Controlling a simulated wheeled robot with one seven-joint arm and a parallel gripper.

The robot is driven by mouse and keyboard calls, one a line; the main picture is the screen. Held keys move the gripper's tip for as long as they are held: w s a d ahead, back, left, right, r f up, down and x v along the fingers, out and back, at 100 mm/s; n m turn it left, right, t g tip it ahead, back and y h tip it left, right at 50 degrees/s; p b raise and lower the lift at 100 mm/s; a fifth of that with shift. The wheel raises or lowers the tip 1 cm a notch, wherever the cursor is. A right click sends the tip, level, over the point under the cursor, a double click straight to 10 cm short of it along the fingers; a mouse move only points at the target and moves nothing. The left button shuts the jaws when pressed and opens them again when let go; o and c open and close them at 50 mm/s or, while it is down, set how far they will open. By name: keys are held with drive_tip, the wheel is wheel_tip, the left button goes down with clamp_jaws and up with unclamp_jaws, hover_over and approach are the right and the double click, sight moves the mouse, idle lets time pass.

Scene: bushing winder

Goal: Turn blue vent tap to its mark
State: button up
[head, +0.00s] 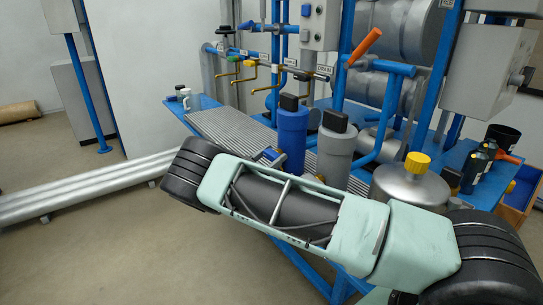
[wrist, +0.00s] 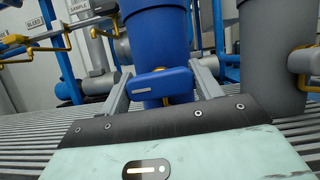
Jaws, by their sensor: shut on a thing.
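The blue vent tap (wrist: 165,84) is a short blue handle with a pale stripe, low on the front of a blue cylinder (wrist: 158,35) in the wrist view. My gripper (wrist: 160,88) is shut on it, with one grey finger on each side of the handle. The handle lies roughly level, slightly higher at its right end. In the head view the tap (head: 272,155) shows small at the foot of the blue cylinder (head: 292,138), beyond my arm. I cannot make out a turning mark.
A ribbed grey grating (head: 232,132) lies beneath. Labelled pipes with small taps (head: 247,68) are behind, and a yellow-capped metal vessel (head: 408,188) stands to the right.

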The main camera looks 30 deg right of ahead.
drive_tip(key=n+p, duration=0.1)
drive_tip(key=n+t+p, duration=0.2)
drive_tip(key=n, duration=0.1)
drive_tip(key=shift+r, duration=0.25)
drive_tip(key=n+t+y+p, duration=0.1)
drive_tip(key=n+p, duration=0.1)
drive_tip(key=n, duration=0.1)
drive_tip(key=n+t+p, duration=0.1)
drive_tip(key=n+p, duration=0.1)
drive_tip(key=n, duration=0.1)
drive_tip(key=shift+t+y, duration=0.3)
drive_tip(key=shift+y, duration=0.1)
drive_tip(key=n+p, duration=0.1)
drive_tip(key=n, duration=0.1)
drive_tip(key=n+t+y+p, duration=0.1)
drive_tip(key=n+p, duration=0.1)
drive_tip(key=n, duration=0.1)
drive_tip(key=shift+f+t+y, duration=0.15)
drive_tip(key=shift+t+y, duration=0.15)
drive_tip(key=shift+f+n+y+p, duration=0.1)
drive_tip(key=shift+n+y+p, duration=0.4)
drive_tip(key=shift+n, duration=0.6)
drive_tip(key=o, duration=1)
drive_tip(key=shift+a, duration=0.1)
